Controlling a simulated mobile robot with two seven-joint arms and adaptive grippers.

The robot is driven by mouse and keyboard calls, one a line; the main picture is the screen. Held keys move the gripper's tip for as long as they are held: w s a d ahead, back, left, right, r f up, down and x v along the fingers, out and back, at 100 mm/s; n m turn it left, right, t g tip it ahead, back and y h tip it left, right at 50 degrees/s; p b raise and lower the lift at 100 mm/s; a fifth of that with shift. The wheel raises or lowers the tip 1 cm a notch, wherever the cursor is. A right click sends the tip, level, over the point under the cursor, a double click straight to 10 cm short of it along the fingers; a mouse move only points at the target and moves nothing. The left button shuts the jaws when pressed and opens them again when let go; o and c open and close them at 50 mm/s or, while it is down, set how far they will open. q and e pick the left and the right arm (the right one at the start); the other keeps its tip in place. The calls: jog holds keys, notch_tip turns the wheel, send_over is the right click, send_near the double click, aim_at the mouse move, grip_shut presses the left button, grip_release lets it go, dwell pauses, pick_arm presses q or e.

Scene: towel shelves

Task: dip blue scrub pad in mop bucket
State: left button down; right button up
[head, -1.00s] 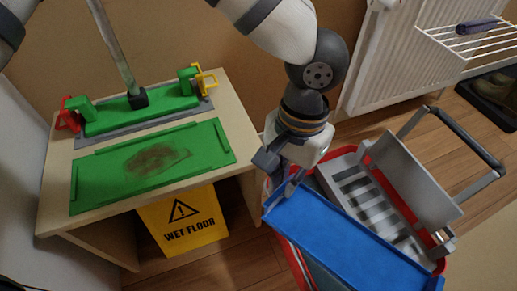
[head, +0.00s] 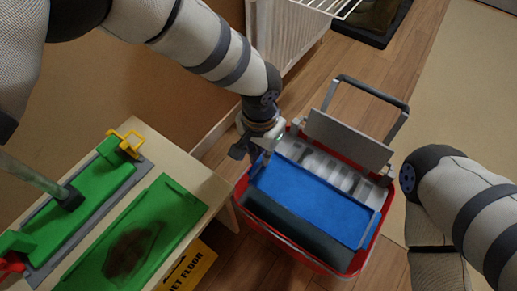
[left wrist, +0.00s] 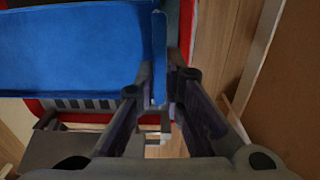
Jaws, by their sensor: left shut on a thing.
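The blue scrub pad (head: 315,200) is a flat rectangle over the open part of the red mop bucket (head: 362,260). My left gripper (head: 262,156) is shut on the pad's left edge. The left wrist view shows the pad (left wrist: 75,50) pinched between the fingers (left wrist: 160,100), above the bucket's red rim (left wrist: 65,118). The dark bucket interior shows in front of the pad. I cannot tell whether the pad touches water. My right arm enters at the right of the head view, but its gripper is out of view.
A grey wringer (head: 350,135) with a raised handle (head: 372,92) sits at the bucket's back. A wooden stand at left holds a stained green pad (head: 160,215) and a green mop head (head: 100,185). A yellow wet-floor sign (head: 185,270) is below.

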aim_at(261, 165)
pick_arm(q)
notch_tip(261, 165, down, 16)
jog(key=b, duration=0.9)
jog(key=shift+r+b, duration=0.1)
jog(key=shift+b, duration=0.25)
jog(key=shift+f, duration=0.65)
pick_arm(e)
jog(key=s+f+g, duration=0.2)
jog(key=s+f, duration=0.1)
jog(key=f, duration=0.4)
jog(key=shift+s+f, duration=0.3)
jog(key=shift+f, duration=0.05)
pick_arm(q)
notch_tip(261, 165, up, 12)
jog(key=p, duration=0.7)
pick_arm(e)
notch_tip(261, 165, up, 5)
jog(key=w+t, duration=0.1)
jog(key=w, duration=0.1)
jog(key=shift+w+r, duration=0.2)
jog(key=shift+w, duration=0.2)
dwell(0.4)
